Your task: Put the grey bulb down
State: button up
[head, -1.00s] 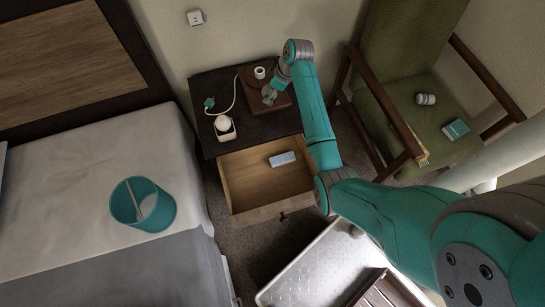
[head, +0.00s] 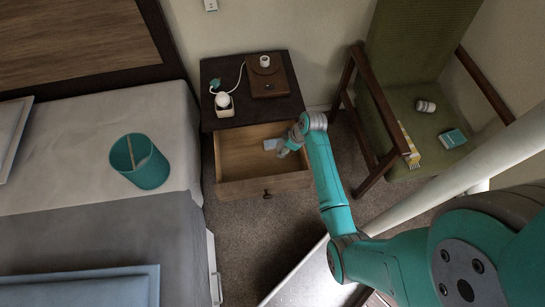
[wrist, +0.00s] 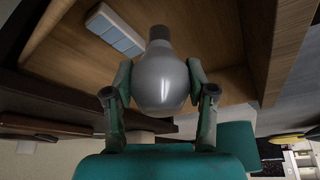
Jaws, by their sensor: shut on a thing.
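The grey bulb (wrist: 161,82) is between the two fingers of my gripper (head: 284,152) in the wrist view, its rounded end toward the camera and its narrow neck pointing away. My gripper is shut on it. In the head view my gripper is at the right side of the open drawer (head: 237,158), and the bulb is too small or hidden to make out there. The wrist view shows the wooden drawer floor beyond the bulb; I cannot tell whether the bulb touches it.
A pale blue box (head: 270,144) lies in the drawer beside my gripper. On the nightstand (head: 240,113) are a white bulb in a square holder (head: 223,101), a cable and a brown case (head: 266,78) with a white roll. The drawer's left part is clear. A green chair (head: 415,105) stands right.

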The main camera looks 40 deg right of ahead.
jog(key=shift+f, duration=3.7)
jog(key=shift+f, duration=0.1)
jog(key=o, duration=1)
jog(key=v, duration=1.2)
jog(key=shift+d, duration=0.1)
